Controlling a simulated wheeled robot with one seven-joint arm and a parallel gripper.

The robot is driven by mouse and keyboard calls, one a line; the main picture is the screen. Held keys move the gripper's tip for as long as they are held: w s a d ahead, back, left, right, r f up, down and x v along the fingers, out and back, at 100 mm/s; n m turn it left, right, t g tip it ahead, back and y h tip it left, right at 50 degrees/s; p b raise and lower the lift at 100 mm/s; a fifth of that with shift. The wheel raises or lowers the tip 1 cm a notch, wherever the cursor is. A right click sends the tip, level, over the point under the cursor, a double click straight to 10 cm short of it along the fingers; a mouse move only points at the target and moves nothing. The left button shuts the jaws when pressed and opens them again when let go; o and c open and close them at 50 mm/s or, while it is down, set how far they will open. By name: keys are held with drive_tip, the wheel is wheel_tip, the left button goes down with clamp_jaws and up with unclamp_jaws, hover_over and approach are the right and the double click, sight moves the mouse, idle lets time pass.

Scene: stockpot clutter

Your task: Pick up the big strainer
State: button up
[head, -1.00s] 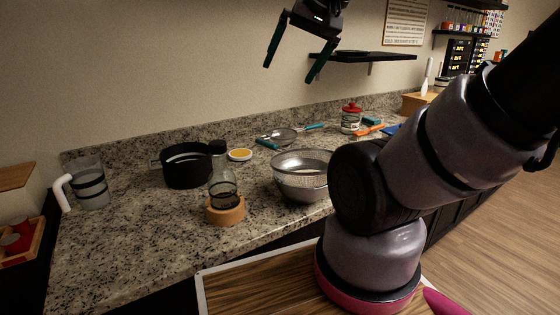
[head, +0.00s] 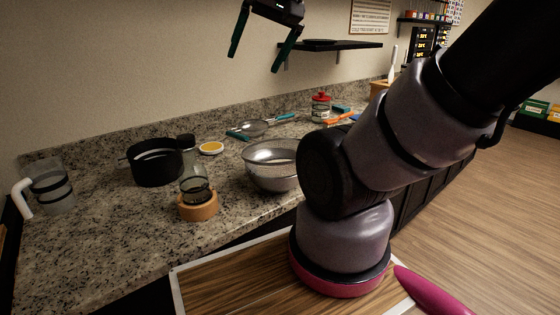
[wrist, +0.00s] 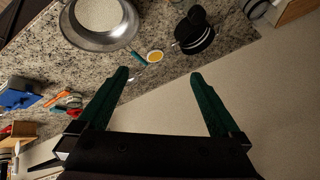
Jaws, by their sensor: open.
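A round strainer (head: 256,128) with a teal handle lies on the granite counter near the back wall, behind a wide metal bowl (head: 268,170). The bowl also shows at the top left of the wrist view (wrist: 100,38), with a pale inside; I cannot tell whether it is perforated. My gripper (head: 257,62) is open and empty, high above the counter and apart from everything on it. In the wrist view its two dark green fingers (wrist: 159,75) are spread wide, with bare wall and counter edge between them.
A black pot (head: 154,165), a glass bottle on a cork base (head: 198,206), a small yellow-topped dish (head: 211,148) and a clear pitcher (head: 52,190) stand left of the bowl. A red-lidded jar (head: 320,106) stands right of the strainer. A shelf (head: 330,45) juts from the wall near my gripper.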

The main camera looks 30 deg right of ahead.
idle(0.3)
drive_tip(key=c, duration=0.5)
drive_tip(key=shift+w+f+m+g, duration=0.1)
drive_tip(key=shift+w+m+g, duration=0.15)
drive_tip(key=shift+m+g, duration=0.05)
drive_tip(key=shift+c, duration=0.5)
drive_tip(key=w+d+f+m+g+y, duration=0.2)
drive_tip(key=w+f+m+g+y, duration=0.1)
drive_tip(key=w+f+m, duration=0.45)
drive_tip(key=w+d+f+m+g+y, duration=0.1)
drive_tip(key=w+f+m+g+y, duration=0.25)
drive_tip(key=w+m, duration=0.55)
drive_tip(key=w+d+f+m+t+y, duration=0.25)
drive_tip(key=w+d+f+m, duration=0.25)
drive_tip(key=f+m, duration=0.4)
drive_tip(key=w+d+f+m+t+y, duration=0.1)
drive_tip(key=w+d+f+m+y, duration=0.35)
drive_tip(key=f+m, duration=0.45)
drive_tip(key=shift+h, duration=0.35)
drive_tip(key=shift+r+x, duration=0.1)
drive_tip(key=shift+x, duration=2.35)
drive_tip(key=shift+r+x, duration=0.15)
drive_tip(key=shift+x, duration=2.35)
